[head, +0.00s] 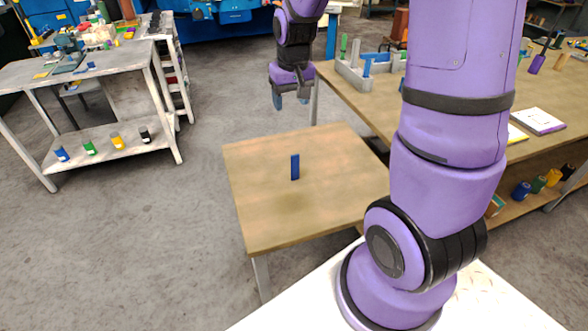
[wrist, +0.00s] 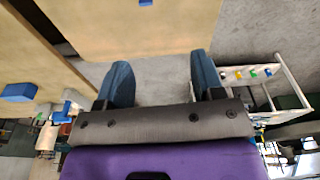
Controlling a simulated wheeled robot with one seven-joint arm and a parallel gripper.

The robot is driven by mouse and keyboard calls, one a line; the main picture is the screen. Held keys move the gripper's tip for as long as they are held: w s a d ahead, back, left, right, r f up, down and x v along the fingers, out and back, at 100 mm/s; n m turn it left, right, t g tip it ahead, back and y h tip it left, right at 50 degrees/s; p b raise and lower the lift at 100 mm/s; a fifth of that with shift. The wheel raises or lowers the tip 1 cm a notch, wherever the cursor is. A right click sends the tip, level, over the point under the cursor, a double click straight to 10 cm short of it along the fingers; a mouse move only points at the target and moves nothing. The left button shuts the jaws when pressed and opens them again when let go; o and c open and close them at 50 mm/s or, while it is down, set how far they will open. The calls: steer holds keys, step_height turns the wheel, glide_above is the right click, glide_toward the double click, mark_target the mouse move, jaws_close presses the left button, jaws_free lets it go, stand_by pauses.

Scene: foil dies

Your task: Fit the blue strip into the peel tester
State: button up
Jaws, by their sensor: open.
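A blue strip (head: 295,167) is on the small wooden table, near its middle; I cannot tell whether it stands or lies flat. In the wrist view a blue piece (wrist: 145,2) shows cut off at the top edge, on a wooden top. My gripper (head: 290,101) is open and empty, in the air beyond the small table's far edge and apart from the strip. Its two blue-grey fingers stand wide apart in the wrist view (wrist: 160,72). I cannot clearly identify the peel tester; a grey frame (head: 352,77) with blue and green parts stands on the long bench.
The small table (head: 255,222) is otherwise bare. Open floor (head: 190,215) lies between.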

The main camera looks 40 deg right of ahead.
steer(key=m+g, duration=0.1)
steer(key=g, duration=0.1)
glide_above(295, 155)
step_height(295, 155, down, 14)
steer(key=shift+f, duration=5.85)
steer(key=c, duration=1.1)
steer(key=shift+o, duration=0.2)
steer(key=shift+w+r, duration=0.1)
